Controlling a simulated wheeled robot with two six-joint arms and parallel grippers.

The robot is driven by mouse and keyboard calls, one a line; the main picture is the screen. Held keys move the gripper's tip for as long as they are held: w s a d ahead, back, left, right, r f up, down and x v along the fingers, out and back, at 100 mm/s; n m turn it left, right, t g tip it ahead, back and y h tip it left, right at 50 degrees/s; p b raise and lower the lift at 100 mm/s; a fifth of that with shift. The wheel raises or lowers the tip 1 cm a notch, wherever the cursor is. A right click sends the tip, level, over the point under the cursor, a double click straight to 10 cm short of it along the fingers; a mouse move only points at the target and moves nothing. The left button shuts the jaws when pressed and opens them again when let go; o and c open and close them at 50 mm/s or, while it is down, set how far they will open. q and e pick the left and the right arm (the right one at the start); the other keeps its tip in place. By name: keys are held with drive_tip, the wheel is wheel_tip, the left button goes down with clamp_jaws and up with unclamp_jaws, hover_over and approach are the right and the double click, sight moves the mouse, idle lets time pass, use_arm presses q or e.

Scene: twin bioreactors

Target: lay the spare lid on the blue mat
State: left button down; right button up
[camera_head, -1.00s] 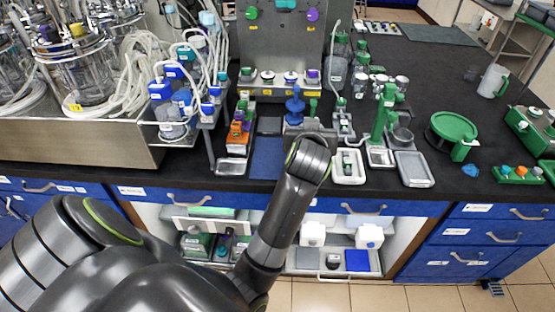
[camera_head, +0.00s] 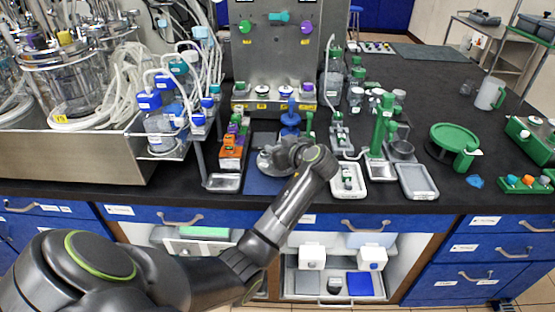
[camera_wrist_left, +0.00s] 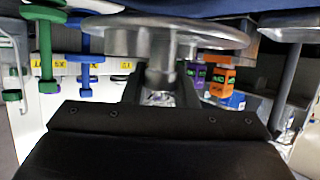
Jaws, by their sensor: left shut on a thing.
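The spare lid (camera_head: 266,163) is a grey metal disc with a stem. My left gripper (camera_head: 284,154) is shut on the stem, and the arm partly covers the lid in the head view. In the left wrist view the lid (camera_wrist_left: 215,35) shows edge-on as a wide shiny disc, its stem between the fingers (camera_wrist_left: 162,88). The blue mat (camera_head: 264,187) lies flat on the black bench near the front edge. The lid is over the rear part of the mat; I cannot tell whether it touches. My right gripper is not in view.
A tray with an orange block (camera_head: 231,160) stands just left of the mat. A white tray (camera_head: 349,193) and a grey tray (camera_head: 417,182) lie to the right. A blue stand (camera_head: 290,120) and the steel panel (camera_head: 275,45) rise behind.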

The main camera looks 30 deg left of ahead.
use_arm(q)
drive_tip(key=shift+f, duration=1.9)
drive_tip(key=c, duration=1.1)
unclamp_jaws()
drive_tip(key=shift+c, duration=0.2)
drive_tip(key=shift+s, duration=0.1)
drive_tip(key=shift+d, duration=0.25)
drive_tip(key=b+v, duration=0.1)
drive_tip(key=v, duration=0.9)
drive_tip(key=shift+v, duration=0.85)
drive_tip(key=shift+a, duration=0.1)
